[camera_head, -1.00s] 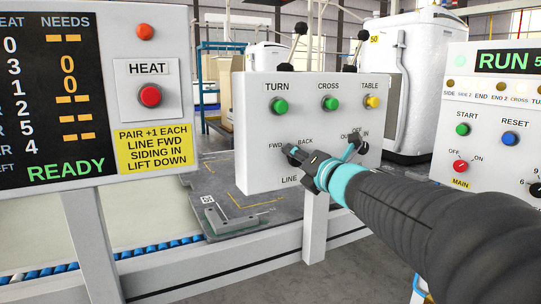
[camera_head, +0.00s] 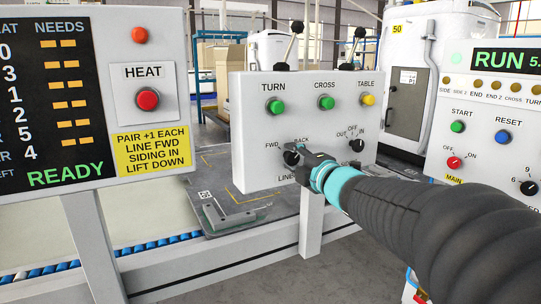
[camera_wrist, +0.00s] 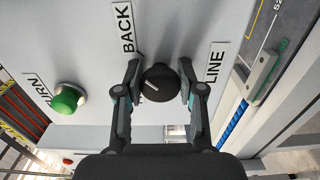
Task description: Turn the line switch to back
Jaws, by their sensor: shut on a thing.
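The line switch (camera_head: 291,157) is a small black knob on the white control panel, between the FWD (camera_head: 272,144) and BACK (camera_head: 300,140) labels and above LINE. My gripper (camera_head: 302,163) is at this knob and hides part of it and of the LINE label. In the wrist view the knob (camera_wrist: 160,84) sits between my two fingers (camera_wrist: 160,76), which are shut on it.
The panel also has green TURN (camera_head: 277,106) and CROSS (camera_head: 326,103) buttons, a yellow TABLE button (camera_head: 368,100) and a black OUT/OFF/IN knob (camera_head: 356,146). Two levers stand behind its top. A HEAT panel (camera_head: 149,90) is left, a RUN panel (camera_head: 440,130) right.

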